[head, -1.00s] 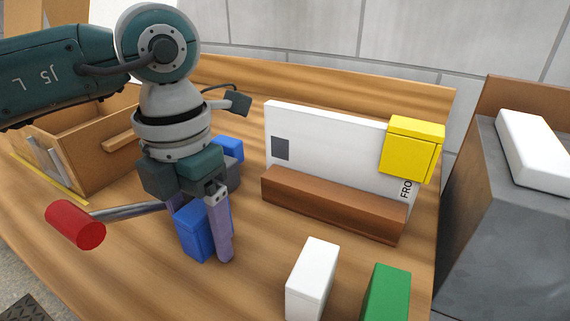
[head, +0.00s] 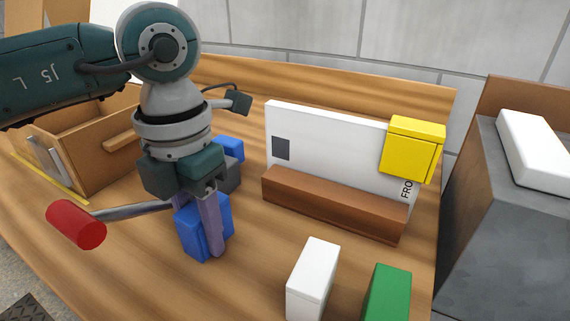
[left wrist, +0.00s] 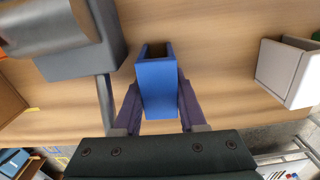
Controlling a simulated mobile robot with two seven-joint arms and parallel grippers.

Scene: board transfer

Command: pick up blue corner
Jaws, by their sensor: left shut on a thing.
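The blue corner (head: 189,236) is a blue block, and it stands on the table under my left arm. In the left wrist view the blue corner (left wrist: 157,85) sits between the two purple fingers and shows a notch at its far end. My left gripper (head: 207,250) points down and is shut on the blue corner; it also shows in the left wrist view (left wrist: 158,110). One finger hides part of the block in the head view. I cannot tell any gap between the block and the table. My right gripper is not in view.
A red-handled tool (head: 76,225) lies left of the gripper. A dark grey block with a blue piece (head: 229,149) is behind it. A white board (head: 330,145) with a yellow block (head: 410,150) stands in a brown holder (head: 330,205). White (head: 312,280) and green (head: 385,295) blocks stand in front.

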